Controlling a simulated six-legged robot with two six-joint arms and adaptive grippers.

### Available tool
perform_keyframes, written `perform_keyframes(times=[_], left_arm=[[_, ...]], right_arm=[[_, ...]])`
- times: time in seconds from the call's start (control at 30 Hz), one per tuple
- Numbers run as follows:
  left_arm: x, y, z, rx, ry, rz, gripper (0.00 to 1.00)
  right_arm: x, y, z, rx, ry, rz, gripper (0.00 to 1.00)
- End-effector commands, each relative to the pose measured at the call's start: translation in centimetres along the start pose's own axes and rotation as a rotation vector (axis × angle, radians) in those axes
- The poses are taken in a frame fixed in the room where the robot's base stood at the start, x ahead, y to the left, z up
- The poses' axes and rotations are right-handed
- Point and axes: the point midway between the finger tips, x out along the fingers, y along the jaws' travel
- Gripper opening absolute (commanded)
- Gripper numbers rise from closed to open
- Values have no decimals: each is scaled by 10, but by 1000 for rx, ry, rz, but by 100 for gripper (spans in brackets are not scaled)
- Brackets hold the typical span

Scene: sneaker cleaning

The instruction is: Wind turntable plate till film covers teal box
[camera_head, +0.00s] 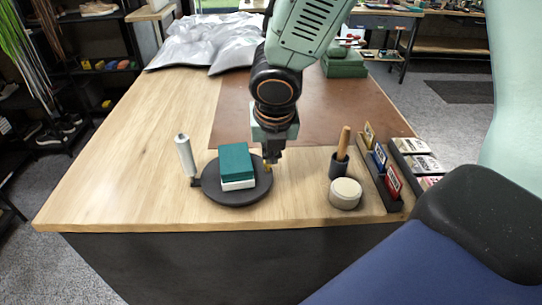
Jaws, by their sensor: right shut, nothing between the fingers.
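A teal box (235,160) with a white lower part (238,184) sits on the dark round turntable plate (232,198) near the table's front edge. A white film roll (185,155) stands upright on a holder at the plate's left. I cannot make out any film on the box. My right gripper (270,161) points down at the plate's right rim, beside the box. It is shut, with a small yellowish peg (268,170) close to its fingertips; I cannot tell whether they touch. My left gripper is not in view.
A brush in a dark cup (339,166) and a round cream tin (345,193) stand right of the plate. Dark trays (380,186) of small boxes are farther right. A brown mat (345,112) and silver bags (205,45) lie behind. The table's left side is clear.

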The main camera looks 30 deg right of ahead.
Motion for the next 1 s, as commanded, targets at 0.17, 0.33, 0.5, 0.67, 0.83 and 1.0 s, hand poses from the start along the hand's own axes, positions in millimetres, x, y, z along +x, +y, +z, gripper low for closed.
perform_keyframes(times=[0.17,0.33,0.5,0.67,0.83,1.0], left_arm=[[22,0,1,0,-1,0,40],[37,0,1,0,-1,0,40],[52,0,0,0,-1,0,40],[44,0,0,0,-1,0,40],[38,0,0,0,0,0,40],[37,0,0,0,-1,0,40]], right_arm=[[32,1,-3,-1,2,1,0],[61,0,-3,1,3,1,0],[90,0,-3,2,3,0,0],[99,-1,15,7,2,1,0],[105,-1,30,5,2,0,0],[108,-2,35,3,2,0,0]])
